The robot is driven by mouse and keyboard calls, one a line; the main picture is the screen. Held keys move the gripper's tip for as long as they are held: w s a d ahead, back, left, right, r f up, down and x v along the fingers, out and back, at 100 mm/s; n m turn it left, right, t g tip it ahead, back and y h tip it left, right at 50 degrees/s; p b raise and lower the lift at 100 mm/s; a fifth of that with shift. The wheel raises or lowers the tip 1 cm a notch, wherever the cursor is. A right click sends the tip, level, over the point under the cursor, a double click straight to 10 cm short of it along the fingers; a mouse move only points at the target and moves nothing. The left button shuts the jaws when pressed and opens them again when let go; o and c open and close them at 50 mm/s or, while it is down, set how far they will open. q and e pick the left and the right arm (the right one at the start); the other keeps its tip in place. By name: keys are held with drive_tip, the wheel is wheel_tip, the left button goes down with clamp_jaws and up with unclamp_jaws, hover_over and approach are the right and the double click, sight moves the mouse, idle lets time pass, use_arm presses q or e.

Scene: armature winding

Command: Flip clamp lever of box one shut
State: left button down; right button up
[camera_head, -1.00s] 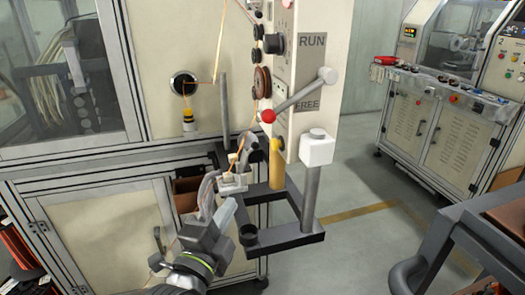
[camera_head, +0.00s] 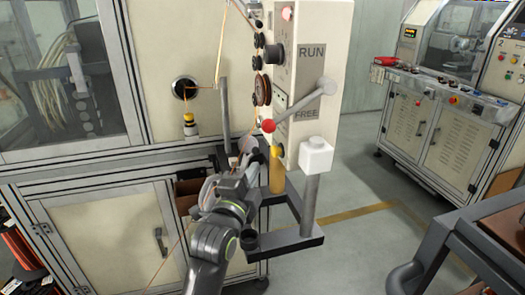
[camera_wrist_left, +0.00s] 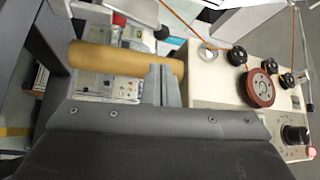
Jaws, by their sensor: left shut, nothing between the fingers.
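The pale box (camera_head: 312,22) carries the labels RUN and FREE. A grey lever (camera_head: 298,103) with a red ball knob (camera_head: 268,125) slants down-left from its pivot, across the front near FREE. My left gripper (camera_head: 253,152) is below and left of the knob, apart from it, beside the yellow cylinder (camera_head: 276,172). In the left wrist view the fingers (camera_wrist_left: 161,85) are shut and empty, and seem to overlap the end of the yellow cylinder (camera_wrist_left: 120,58); contact cannot be told. The box's pulley side (camera_wrist_left: 225,80) also shows there. My right gripper is out of view.
A dark frame (camera_head: 285,242) lies below. Orange wire runs past the pulleys (camera_head: 262,90). A cabinet (camera_head: 105,230) stands left; open floor (camera_head: 355,185) lies right.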

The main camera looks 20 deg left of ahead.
use_arm(q)
drive_tip(key=w+r+p, duration=0.1)
drive_tip(key=w, duration=0.5)
drive_tip(key=shift+w+d, duration=0.15)
drive_tip(key=shift+w, duration=0.25)
